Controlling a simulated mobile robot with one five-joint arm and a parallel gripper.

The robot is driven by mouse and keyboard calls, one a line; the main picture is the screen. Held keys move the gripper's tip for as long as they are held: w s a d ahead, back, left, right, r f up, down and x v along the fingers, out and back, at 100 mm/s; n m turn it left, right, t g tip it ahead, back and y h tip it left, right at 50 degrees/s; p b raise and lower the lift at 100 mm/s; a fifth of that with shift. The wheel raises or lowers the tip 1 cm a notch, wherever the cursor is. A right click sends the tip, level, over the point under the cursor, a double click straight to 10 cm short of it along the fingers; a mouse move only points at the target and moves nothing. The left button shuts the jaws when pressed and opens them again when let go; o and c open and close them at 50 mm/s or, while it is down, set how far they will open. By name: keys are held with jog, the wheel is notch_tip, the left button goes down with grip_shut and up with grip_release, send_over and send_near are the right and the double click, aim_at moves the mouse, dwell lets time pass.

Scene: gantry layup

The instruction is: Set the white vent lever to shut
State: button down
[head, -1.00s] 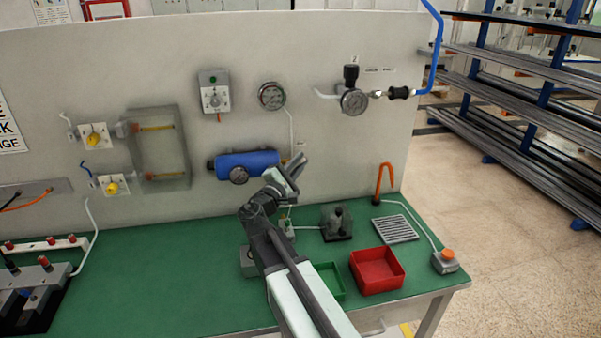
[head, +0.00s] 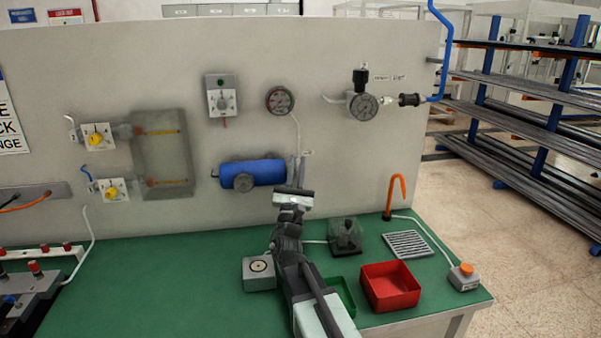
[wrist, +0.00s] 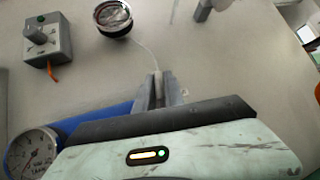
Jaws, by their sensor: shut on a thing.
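My gripper (head: 297,168) reaches up to the panel at the right end of the blue cylinder (head: 253,172). In the wrist view its two grey fingers (wrist: 158,94) are shut on a narrow pale piece, which looks like the white vent lever (wrist: 158,80). Only a small part of the lever shows between the fingers. Its pivot and any marks by it are hidden, so I cannot tell its setting. The blue cylinder also shows at the lower left of the wrist view (wrist: 95,122).
A round gauge (head: 280,100) hangs above the gripper, with a grey switch box (head: 221,96) to its left.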

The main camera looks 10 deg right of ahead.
jog(key=shift+a+n+t+y, duration=0.15)
jog(key=shift+n+t+y, duration=0.25)
jog(key=shift+n+y, duration=0.55)
jog(key=shift+a+n+t+y, duration=0.15)
jog(key=shift+n+t+y, duration=0.25)
jog(key=shift+n+y, duration=0.5)
jog(key=shift+n+b, duration=0.3)
jog(key=shift+n, duration=0.05)
jog(key=c, duration=1.5)
grip_release()
jog(key=shift+o, duration=0.2)
